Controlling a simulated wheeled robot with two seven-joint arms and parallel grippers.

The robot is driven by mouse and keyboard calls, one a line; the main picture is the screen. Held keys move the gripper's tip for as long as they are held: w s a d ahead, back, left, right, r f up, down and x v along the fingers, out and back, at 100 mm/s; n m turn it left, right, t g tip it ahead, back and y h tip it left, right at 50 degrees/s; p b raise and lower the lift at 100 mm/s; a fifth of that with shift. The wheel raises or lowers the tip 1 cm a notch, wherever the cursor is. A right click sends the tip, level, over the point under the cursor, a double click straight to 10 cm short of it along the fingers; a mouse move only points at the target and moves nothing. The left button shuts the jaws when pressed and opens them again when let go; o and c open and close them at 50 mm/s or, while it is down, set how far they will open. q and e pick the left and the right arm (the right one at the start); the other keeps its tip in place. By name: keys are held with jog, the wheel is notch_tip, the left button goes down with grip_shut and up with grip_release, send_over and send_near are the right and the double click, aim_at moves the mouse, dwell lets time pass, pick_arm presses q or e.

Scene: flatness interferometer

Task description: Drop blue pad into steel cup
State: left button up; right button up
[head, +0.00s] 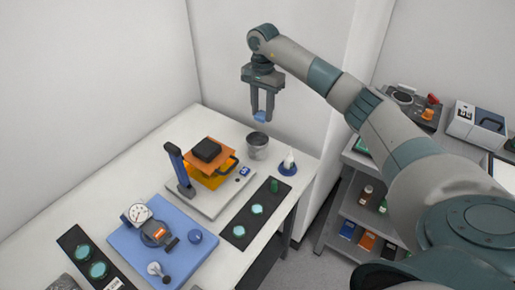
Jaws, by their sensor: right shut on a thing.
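The blue pad (260,117) is held between the fingertips of my right gripper (262,112), which is shut on it. The gripper points down from the arm coming in from the right. The steel cup (257,147) stands upright on the white bench (222,125) near its back right. The pad is above the cup in the picture and apart from it; the exact height and alignment are hard to tell. My left gripper is not in view.
An orange and black instrument (208,157) stands left of the cup. A white-tipped bottle on a blue base (288,165) stands close right of it. A blue plate (165,255) with a dial gauge (138,214) lies in front. A shelf cart (350,205) stands beyond the bench's right edge.

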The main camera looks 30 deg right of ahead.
aim_at(262, 114)
jog(key=shift+f+b, duration=0.45)
jog(key=shift+f, duration=1.2)
jog(key=o, duration=1)
jog(key=shift+r, duration=0.15)
jog(key=shift+r+b, duration=0.4)
jog(key=shift+r, duration=0.2)
notch_tip(262, 114, up, 7)
jog(key=b, duration=0.2)
jog(key=shift+f+b, duration=0.15)
jog(key=shift+b, duration=0.15)
jog(key=shift+r+b, duration=0.5)
jog(key=shift+r, duration=4.1)
